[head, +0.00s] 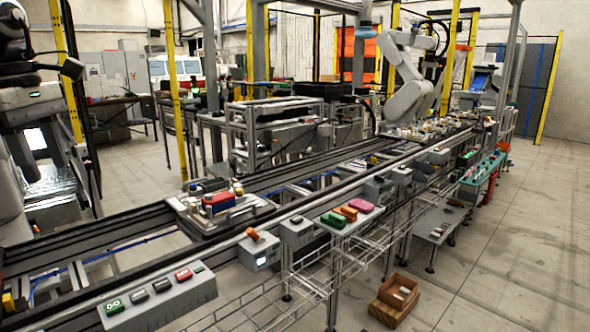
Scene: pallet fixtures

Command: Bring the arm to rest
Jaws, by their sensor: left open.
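My left gripper (40,158) is at the left edge of the head view, below a white wrist body with a green light. Its two dark fingers point down and stand apart, so it is open, and I see nothing held between them. It is to the left of the conveyor (110,230), apart from the pallet fixture (207,224). The fixture sits on the conveyor and carries blue, red and white parts. My right gripper is not in view.
A control box (160,300) with buttons is at the front left. Green, orange and pink blocks lie on a side shelf (345,226). A grey robot arm (408,80) stands at the far end.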

